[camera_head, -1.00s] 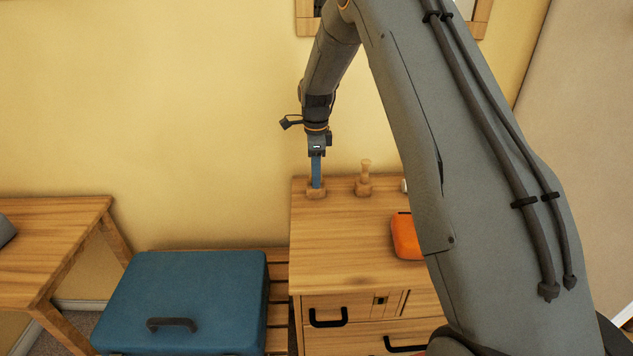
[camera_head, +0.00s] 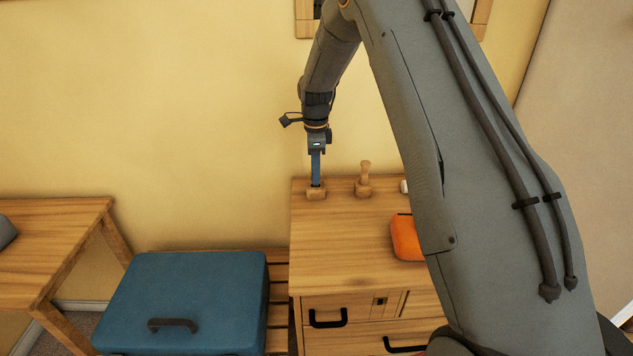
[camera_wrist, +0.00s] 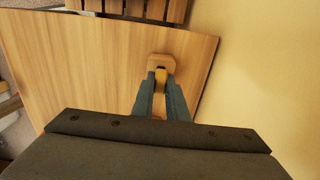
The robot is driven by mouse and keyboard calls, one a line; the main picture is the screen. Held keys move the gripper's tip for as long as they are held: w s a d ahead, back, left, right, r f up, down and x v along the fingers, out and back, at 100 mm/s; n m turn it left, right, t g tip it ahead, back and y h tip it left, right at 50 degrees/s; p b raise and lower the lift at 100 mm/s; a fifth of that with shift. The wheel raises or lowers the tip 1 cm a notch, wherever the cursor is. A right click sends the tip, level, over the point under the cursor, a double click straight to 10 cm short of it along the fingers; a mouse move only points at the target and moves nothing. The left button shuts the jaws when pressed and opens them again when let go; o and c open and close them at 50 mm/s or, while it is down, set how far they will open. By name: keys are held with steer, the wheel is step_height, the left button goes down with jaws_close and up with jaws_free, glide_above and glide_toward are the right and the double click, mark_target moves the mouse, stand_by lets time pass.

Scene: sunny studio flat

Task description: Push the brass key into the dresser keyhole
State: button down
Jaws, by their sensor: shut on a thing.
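My gripper (camera_head: 316,184) points down over the back left corner of the dresser (camera_head: 345,235). Its blue fingers are shut on the brass key (camera_wrist: 160,76), which shows as a small yellow piece between the fingertips in the wrist view. The key is at a small wooden block (camera_head: 316,194) on the dresser top; I cannot tell how deep it sits in it. A small dark keyhole plate (camera_head: 380,301) is on the dresser's upper front, right of a black handle. The key itself is hidden in the head view.
A wooden peg-shaped piece on a block (camera_head: 364,182) stands just right of my gripper. An orange case (camera_head: 406,238) lies on the dresser, partly behind my arm. A blue case (camera_head: 190,290) rests on a slatted bench to the left. The wall is close behind.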

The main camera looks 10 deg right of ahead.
steer(key=shift+r+p, duration=1)
steer(key=shift+r, duration=1.45)
